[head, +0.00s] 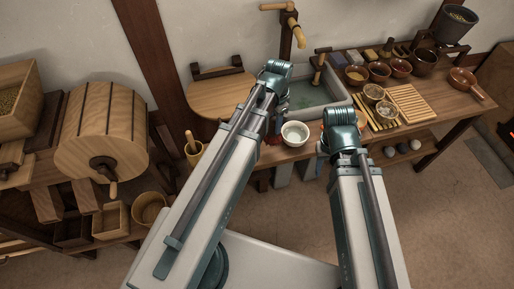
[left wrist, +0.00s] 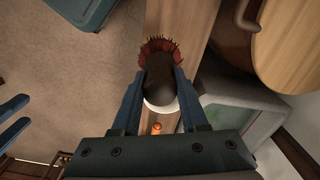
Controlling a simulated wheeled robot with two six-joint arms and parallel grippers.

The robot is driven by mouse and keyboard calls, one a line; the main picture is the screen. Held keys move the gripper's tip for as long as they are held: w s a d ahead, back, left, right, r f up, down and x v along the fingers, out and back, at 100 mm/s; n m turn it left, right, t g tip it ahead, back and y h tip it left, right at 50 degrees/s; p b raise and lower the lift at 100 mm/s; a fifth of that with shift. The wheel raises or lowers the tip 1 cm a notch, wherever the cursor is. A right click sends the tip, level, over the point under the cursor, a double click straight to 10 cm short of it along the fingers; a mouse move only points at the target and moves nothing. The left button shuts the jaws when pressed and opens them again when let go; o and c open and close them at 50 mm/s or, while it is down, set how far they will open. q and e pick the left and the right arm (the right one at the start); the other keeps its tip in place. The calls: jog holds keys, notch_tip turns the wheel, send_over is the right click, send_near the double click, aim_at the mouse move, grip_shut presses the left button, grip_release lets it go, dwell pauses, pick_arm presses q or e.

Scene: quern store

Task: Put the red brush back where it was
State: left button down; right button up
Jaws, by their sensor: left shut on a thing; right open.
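The red brush (left wrist: 160,45) is in my left gripper (left wrist: 158,78), as the left wrist view shows. The two blue fingers are shut on its dark, rounded handle. Its red bristles point away from the wrist, above the wooden bench edge. In the head view my left wrist (head: 273,75) hides most of the brush and the fingers. My right gripper (left wrist: 14,118) shows at the left edge of the left wrist view, its blue fingers apart and empty. In the head view the right wrist (head: 341,130) hides its fingers.
A white bowl (head: 294,134) stands on the bench between my arms. Behind it is a stone sink (head: 338,92). A round wooden board (head: 222,96) lies left of it. Bowls, sticks and a slatted rack (head: 411,104) crowd the right. A wooden drum (head: 100,125) stands far left.

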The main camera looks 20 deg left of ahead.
aim_at(269, 132)
pick_arm(q)
jog(key=shift+w+a+r+p, duration=0.3)
jog(key=shift+w+a, duration=0.25)
jog(key=shift+w, duration=0.1)
jog(key=shift+w+a+r+p, duration=0.25)
jog(key=shift+w+a, duration=0.3)
jog(key=shift+w, duration=0.05)
jog(key=shift+a, duration=0.1)
notch_tip(269, 132, down, 6)
jog(key=b, duration=0.6)
jog(key=shift+f, duration=0.2)
jog(key=shift+f+b, duration=0.1)
jog(key=shift+b, duration=0.25)
notch_tip(269, 132, down, 4)
jog(key=b, duration=0.3)
jog(key=shift+r, duration=0.25)
jog(key=shift+b, duration=0.3)
jog(key=shift+f, duration=0.2)
jog(key=shift+c, duration=2.2)
grip_release()
